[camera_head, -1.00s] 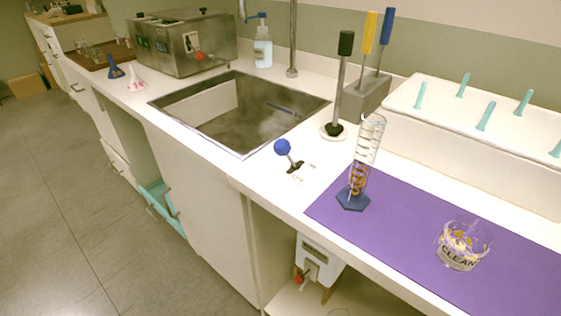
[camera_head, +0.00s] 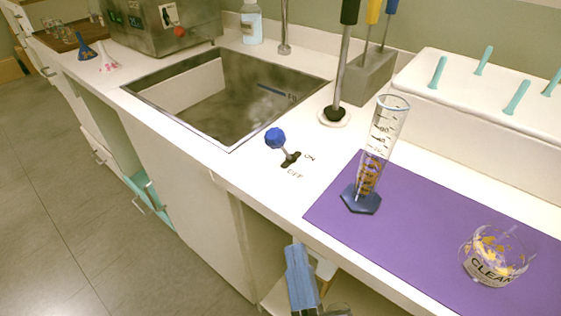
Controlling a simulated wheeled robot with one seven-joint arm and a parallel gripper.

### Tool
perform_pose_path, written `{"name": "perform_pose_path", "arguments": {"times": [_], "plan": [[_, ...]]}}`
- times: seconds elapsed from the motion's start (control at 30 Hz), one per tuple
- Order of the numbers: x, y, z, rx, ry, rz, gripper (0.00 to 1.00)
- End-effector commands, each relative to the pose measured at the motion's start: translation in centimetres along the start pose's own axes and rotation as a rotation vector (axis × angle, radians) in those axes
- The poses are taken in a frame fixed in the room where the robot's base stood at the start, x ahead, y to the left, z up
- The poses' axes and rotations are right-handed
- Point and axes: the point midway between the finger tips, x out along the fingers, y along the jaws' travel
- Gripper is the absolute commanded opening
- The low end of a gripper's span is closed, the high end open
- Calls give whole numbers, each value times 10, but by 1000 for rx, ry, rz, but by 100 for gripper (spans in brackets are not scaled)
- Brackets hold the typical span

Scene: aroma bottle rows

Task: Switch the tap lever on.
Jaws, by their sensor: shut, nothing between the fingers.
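The tap lever (camera_head: 283,148) stands on the white counter at the front right corner of the sink. It has a blue faceted knob and a metal stem rising from a dark slot, and it leans left and up in the picture. The printed word ON is right of its base and OFF is below it. My gripper (camera_head: 296,248), light blue, shows at the bottom edge, in front of the cabinet opening. Its fingers point up and are together, below the counter edge and well apart from the lever.
The sink (camera_head: 215,95) lies behind and left of the lever. A graduated cylinder (camera_head: 375,150) stands to its right on a purple mat (camera_head: 400,240), with a glass beaker (camera_head: 495,255) further right. A black-handled tool (camera_head: 342,70) stands behind. Counter around the lever is clear.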

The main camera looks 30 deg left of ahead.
Motion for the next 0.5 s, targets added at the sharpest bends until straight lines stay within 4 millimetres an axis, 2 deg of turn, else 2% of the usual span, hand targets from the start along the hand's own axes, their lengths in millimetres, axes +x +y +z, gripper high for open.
{"name": "perform_pose_path", "arguments": {"times": [0.27, 0.37, 0.5], "plan": [[4, 1, 0, 1, 0, 1, 0], [15, 1, -1, 1, 2, 2, 0], [39, 2, -2, 1, 3, 3, 0]]}}
